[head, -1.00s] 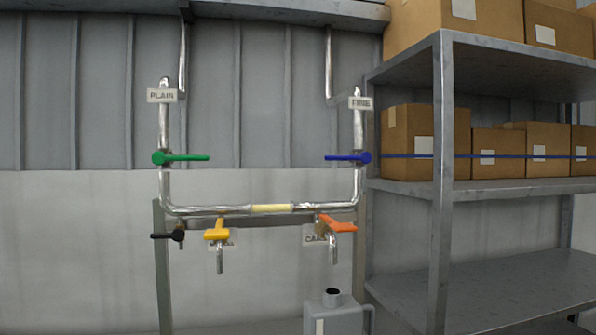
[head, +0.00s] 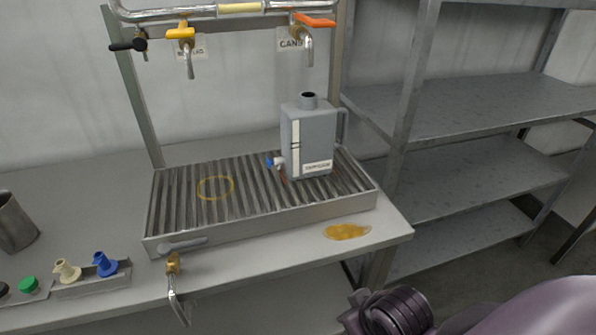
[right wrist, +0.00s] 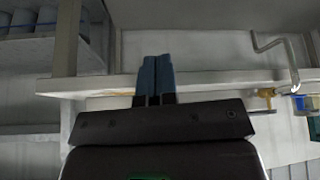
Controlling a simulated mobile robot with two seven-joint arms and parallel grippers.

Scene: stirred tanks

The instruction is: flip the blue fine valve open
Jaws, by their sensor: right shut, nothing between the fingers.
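The blue fine valve is out of view in both current frames. The head view now holds only the lower pipe (head: 190,12) of its pipework, with an orange-handled tap (head: 314,22), a yellow-handled tap (head: 181,33) and a black-handled valve (head: 130,45). My right gripper (right wrist: 155,78) shows in the right wrist view with its two blue-grey fingers together, shut and empty, in front of the bench edge. Part of my right arm is at the bottom right of the head view. My left gripper is not in view.
A grey can (head: 308,140) stands on the slatted drain tray (head: 290,211). An orange-brown puddle (head: 346,231) lies by the bench's right corner. A drain tap (head: 173,263) sticks out at the front. Metal shelving (head: 412,90) stands at the right. A metal cup (head: 14,222) stands far left.

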